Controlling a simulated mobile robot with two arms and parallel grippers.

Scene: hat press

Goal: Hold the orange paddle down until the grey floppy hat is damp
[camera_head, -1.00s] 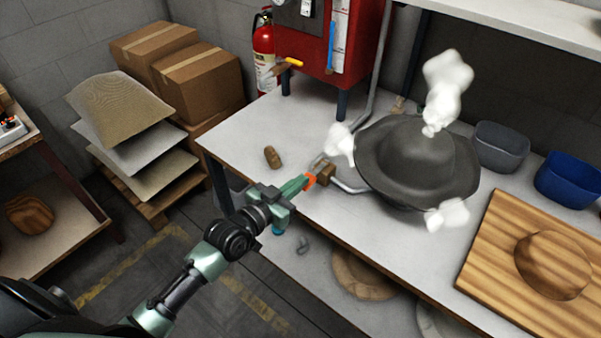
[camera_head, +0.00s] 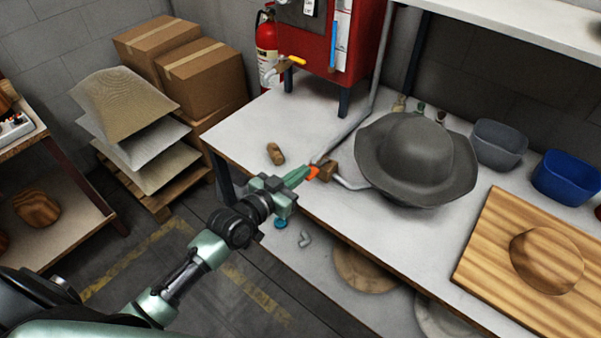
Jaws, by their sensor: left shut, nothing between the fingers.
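The grey floppy hat (camera_head: 408,150) sits brim down over the steamer on the white bench, with no steam showing around it now. The orange paddle (camera_head: 313,172) is a small piece beside a brown block on the pipe, left of the hat. My left gripper (camera_head: 303,175) is shut and empty, with its fingertips at the paddle. They partly hide it, and I cannot tell whether they press on it. My right gripper is not in view.
A wooden board with a round hat block (camera_head: 546,261) lies at the bench's right. Grey (camera_head: 499,144) and blue (camera_head: 566,177) bins stand behind it. A small brown wooden piece (camera_head: 275,153) lies on the bench's left. A red boiler (camera_head: 335,35) stands at the back.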

